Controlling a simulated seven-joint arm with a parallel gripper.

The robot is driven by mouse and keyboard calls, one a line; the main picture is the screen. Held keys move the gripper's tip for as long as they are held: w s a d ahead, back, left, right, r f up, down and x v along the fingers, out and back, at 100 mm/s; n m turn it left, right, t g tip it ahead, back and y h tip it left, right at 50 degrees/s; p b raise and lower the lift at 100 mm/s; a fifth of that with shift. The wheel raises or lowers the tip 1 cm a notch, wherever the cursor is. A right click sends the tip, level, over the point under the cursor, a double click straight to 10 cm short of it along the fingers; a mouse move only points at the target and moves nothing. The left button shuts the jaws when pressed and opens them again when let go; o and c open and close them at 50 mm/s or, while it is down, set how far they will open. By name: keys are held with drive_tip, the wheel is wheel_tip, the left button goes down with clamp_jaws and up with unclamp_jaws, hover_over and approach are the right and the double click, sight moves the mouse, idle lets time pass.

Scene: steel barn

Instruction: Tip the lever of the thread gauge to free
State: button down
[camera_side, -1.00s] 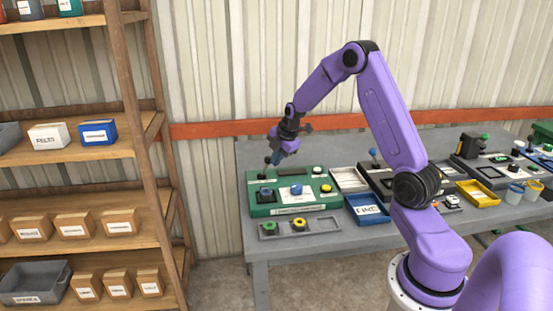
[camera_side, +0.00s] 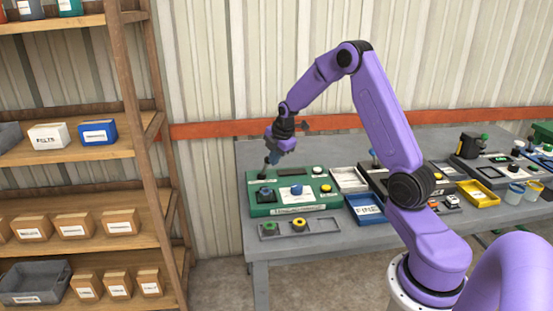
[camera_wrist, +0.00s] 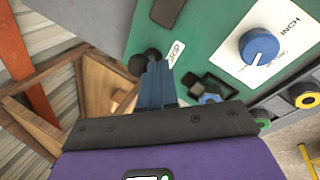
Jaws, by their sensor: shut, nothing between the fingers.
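The thread gauge is a green box (camera_side: 320,182) at the left end of the table, with a blue knob (camera_side: 296,190) on top. In the wrist view its green top (camera_wrist: 200,45) and the blue knob (camera_wrist: 259,47) marked INCH show. The lever's black end (camera_wrist: 143,62) is at the gauge's edge, by a white label reading GRIP, partly hidden by the fingers. My gripper (camera_wrist: 158,68) is shut and empty, its blue fingertips right beside the lever end. I cannot tell whether they touch. In the side view my gripper (camera_side: 273,160) is low over the gauge's back left corner.
A grey tray (camera_side: 325,228) with a green and a yellow ring lies in front of the gauge. A white tray (camera_side: 349,180) and a blue bin (camera_side: 365,210) stand to its right. A wooden shelf (camera_side: 125,100) stands left of the table.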

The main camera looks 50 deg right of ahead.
drive_tip(key=shift+w+a+r, duration=0.15)
drive_tip(key=shift+w+a, duration=0.1)
drive_tip(key=shift+w+a+r+n+g+h, duration=0.15)
drive_tip(key=shift+w+a+n+g+h, duration=0.35)
drive_tip(key=shift+w+a+g+h, duration=1.65)
drive_tip(key=shift+s+d, duration=0.1)
